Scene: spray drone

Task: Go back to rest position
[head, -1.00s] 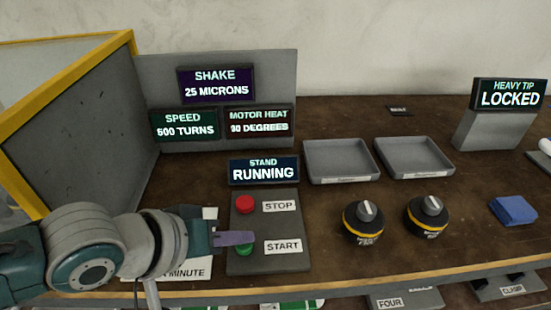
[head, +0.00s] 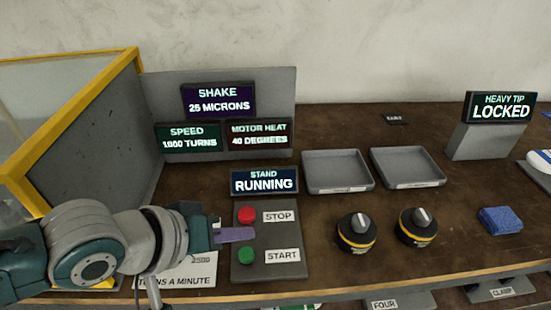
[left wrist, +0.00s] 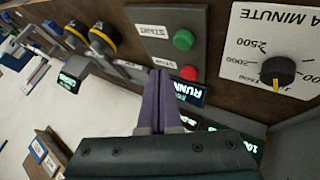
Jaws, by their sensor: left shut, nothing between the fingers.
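My left gripper (head: 236,235) is shut and empty, with its purple fingers pointing right, in front of the left edge of the button panel (head: 281,238). The red STOP button (head: 247,215) and green START button (head: 247,256) are both uncovered in the head view. In the left wrist view the closed purple fingers (left wrist: 158,85) reach up toward the panel, with the green button (left wrist: 184,39) and red button (left wrist: 188,73) beyond and to the right. A gap to the buttons cannot be judged exactly. My right gripper is not in view.
Displays read RUNNING (head: 264,181), 1000 TURNS (head: 188,138), 40 DEGREES and 25 MICRONS. A speed dial (left wrist: 277,71) sits beside the panel. Two grey trays (head: 338,186), two black knobs (head: 357,232) and a blue sponge (head: 500,220) lie to the right. A yellow-framed guard (head: 120,65) stands left.

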